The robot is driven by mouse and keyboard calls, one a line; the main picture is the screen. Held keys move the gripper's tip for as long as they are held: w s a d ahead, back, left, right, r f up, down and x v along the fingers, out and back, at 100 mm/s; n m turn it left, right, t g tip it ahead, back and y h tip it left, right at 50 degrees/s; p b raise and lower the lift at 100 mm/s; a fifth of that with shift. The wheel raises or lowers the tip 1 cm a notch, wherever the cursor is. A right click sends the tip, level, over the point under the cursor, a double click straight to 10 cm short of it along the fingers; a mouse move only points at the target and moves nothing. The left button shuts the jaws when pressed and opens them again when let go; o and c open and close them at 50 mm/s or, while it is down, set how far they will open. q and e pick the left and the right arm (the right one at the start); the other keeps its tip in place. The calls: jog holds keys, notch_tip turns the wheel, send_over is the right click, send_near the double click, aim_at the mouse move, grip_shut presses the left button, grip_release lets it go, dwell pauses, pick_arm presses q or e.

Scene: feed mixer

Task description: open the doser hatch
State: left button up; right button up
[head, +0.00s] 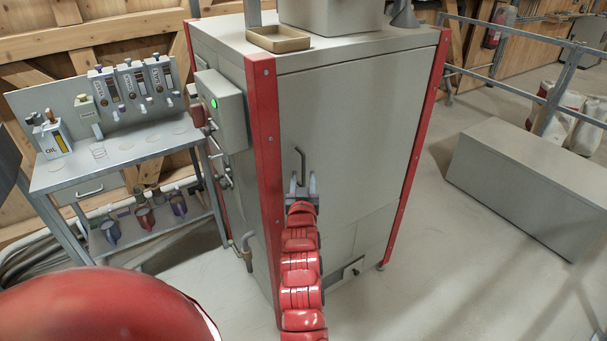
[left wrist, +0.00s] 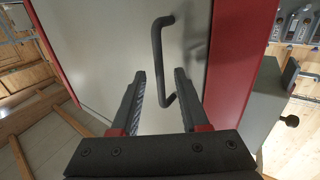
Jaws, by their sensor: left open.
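The feed mixer cabinet (head: 350,110) is a grey box with red corner posts. A bent dark bar handle (head: 301,165) stands on its front panel near the left red post. My left gripper (head: 301,183) is in front of this handle, with its fingers pointing at the panel. In the left wrist view the gripper (left wrist: 160,72) is open, and the handle (left wrist: 157,50) shows between and beyond the fingertips. I cannot tell whether a finger touches it. A small lower panel (head: 343,283) with a dark latch is low on the front. My right gripper is not in view.
A control box (head: 222,108) with a green light sticks out on the cabinet's left side. A workbench (head: 115,160) with dispensers stands at the left. A tray (head: 277,39) is on the cabinet top. A long grey box (head: 530,185) lies at the right, with free floor before it.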

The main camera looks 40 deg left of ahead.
pick_arm(q)
jog(key=shift+x, duration=0.8)
grip_shut()
dwell(1.0)
